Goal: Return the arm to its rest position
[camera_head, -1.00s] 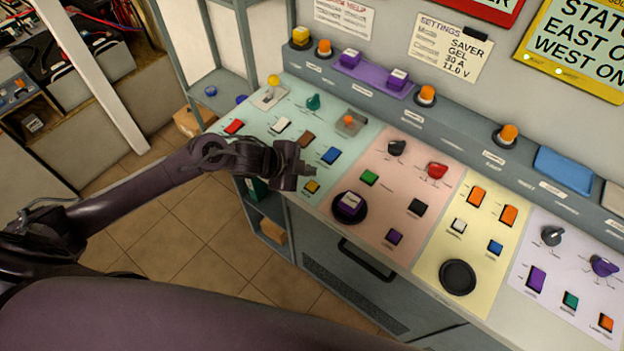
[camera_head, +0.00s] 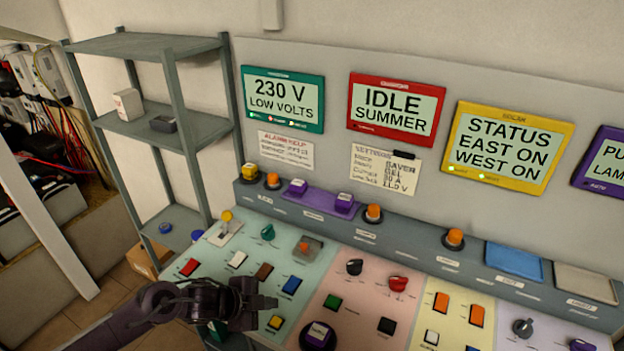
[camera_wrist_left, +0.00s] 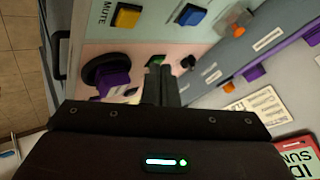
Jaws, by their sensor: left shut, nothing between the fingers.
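My left arm comes in from the lower left in the head view, and its gripper (camera_head: 262,303) is shut and empty. It is in front of the left, pale green part of the control panel (camera_head: 225,258), near a yellow button (camera_head: 276,322) and a blue button (camera_head: 291,285). In the left wrist view the closed fingers (camera_wrist_left: 158,82) point at the panel, with a green button (camera_wrist_left: 155,60) partly hidden behind them. I cannot tell whether the fingers touch anything. My right gripper is not in view.
A grey shelf rack (camera_head: 186,130) stands left of the panel. Four-sided screens hang on the wall, including a green-framed one (camera_head: 283,99) and a red-framed one (camera_head: 396,109). A purple square button on a round black base (camera_head: 318,334) is right of the gripper. Tiled floor lies at lower left.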

